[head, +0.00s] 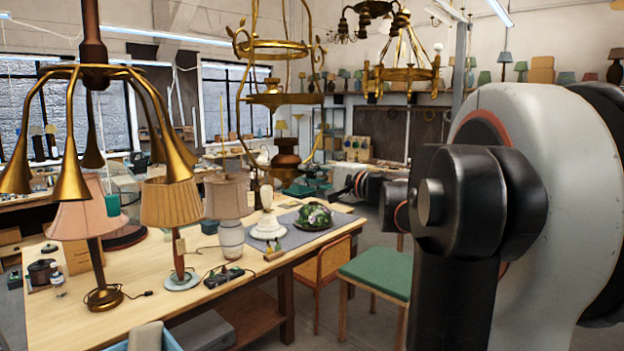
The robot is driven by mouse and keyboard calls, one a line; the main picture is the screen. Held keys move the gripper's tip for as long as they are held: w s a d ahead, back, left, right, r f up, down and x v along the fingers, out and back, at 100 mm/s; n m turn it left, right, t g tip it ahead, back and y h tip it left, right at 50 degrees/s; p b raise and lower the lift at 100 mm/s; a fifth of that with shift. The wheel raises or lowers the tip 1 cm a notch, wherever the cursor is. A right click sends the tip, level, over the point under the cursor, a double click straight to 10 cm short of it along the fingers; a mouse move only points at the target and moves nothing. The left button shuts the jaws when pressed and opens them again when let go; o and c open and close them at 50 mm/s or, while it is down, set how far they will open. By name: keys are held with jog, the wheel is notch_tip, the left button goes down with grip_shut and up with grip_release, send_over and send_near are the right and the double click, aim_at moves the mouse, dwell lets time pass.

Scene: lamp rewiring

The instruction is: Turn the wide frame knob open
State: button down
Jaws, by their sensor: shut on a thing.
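My gripper (338,187) is small and dark in the middle of the head view, at the end of my arm, which reaches in from the right. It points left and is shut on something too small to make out. It shows above and to the right of a green leafy-looking shade (314,214) on the bench. A brass hanging frame (275,48) with a wide ring is up and left of the gripper. I cannot make out the wide frame knob, nor tell which frame it belongs to.
A brass chandelier (92,75) hangs at left. A green-seated stool (377,271) and a chair (333,262) stand by the bench.

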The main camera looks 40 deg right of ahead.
jog(key=shift+m+b, duration=0.3)
jog(key=shift+m, duration=1)
jog(key=c, duration=1.4)
grip_release()
jog(key=shift+c, duration=0.2)
